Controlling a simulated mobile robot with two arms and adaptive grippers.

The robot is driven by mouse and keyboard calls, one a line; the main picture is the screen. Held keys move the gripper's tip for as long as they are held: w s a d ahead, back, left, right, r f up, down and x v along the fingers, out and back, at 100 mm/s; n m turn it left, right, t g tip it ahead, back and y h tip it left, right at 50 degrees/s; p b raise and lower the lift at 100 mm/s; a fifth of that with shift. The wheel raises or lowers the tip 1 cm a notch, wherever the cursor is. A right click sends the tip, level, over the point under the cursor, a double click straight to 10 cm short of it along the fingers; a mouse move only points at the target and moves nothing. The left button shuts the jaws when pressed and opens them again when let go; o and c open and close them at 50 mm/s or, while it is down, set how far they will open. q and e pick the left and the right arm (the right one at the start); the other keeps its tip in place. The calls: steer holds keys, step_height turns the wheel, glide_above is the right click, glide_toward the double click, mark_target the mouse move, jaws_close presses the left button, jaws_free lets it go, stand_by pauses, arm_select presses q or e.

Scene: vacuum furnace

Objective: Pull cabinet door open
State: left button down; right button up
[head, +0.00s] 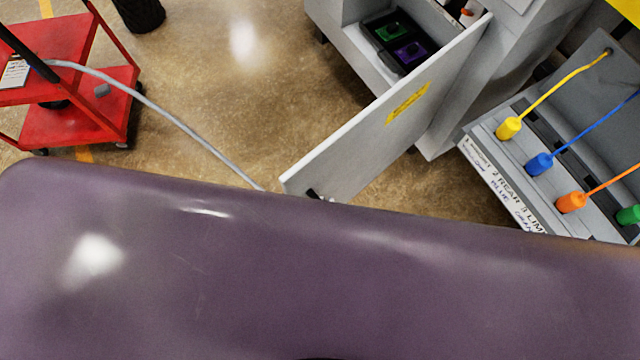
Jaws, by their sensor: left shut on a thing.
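The cabinet door (385,125) is a light grey panel with a yellow label, swung well open from the grey cabinet (440,85). Its free end points down and left in the head view. Inside the cabinet, a dark tray (372,45) holds a green item and a purple item. A small dark part of my left gripper (314,194) shows at the lower free end of the door, shut on the door there. The rest of this gripper is hidden by the blocked lower half of the view. My right gripper is not in view.
A red cart (60,55) stands at the left, and a grey cable (165,118) runs from it toward the door's free end. A panel at the right carries yellow, blue (540,163), orange and green plugs. Floor between cart and door is clear except for the cable.

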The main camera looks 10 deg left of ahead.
arm_select(q)
steer(key=shift+s+f, duration=0.2)
steer(key=shift+s, duration=0.05)
steer(key=shift+a, duration=0.1)
